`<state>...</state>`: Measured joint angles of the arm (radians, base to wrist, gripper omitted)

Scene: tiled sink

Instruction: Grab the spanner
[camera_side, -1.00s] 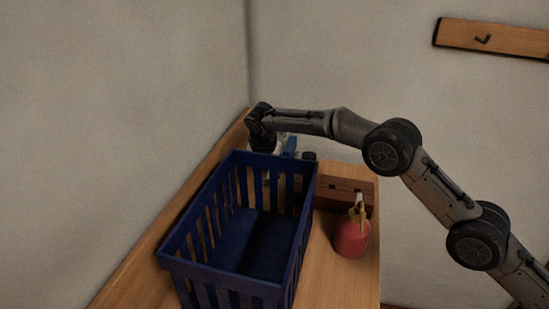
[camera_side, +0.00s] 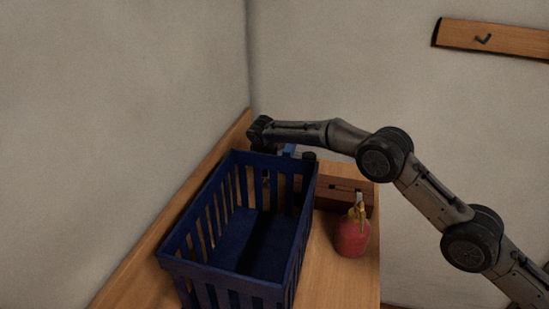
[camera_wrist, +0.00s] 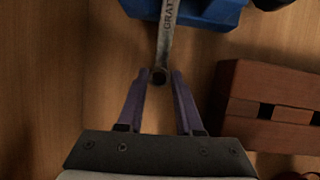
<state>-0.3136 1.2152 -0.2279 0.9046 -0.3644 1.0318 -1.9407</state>
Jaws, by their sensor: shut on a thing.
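The spanner (camera_wrist: 164,45) is a grey metal bar with dark lettering on its handle. It runs up and down in the wrist view, and its rounded lower end lies between the two purple fingers of my gripper (camera_wrist: 160,76). My gripper is shut on this end of the spanner. The spanner's upper part leaves the top of the wrist view, in front of a blue object (camera_wrist: 215,14). In the side view the blue crate hides most of my gripper, and I cannot make out the spanner there.
The slatted blue crate (camera_side: 223,281) stands on the wooden counter (camera_side: 335,285), in front of my gripper. A reddish-brown slotted block (camera_side: 330,198) and a red bottle (camera_side: 352,238) stand to its right. Walls rise behind.

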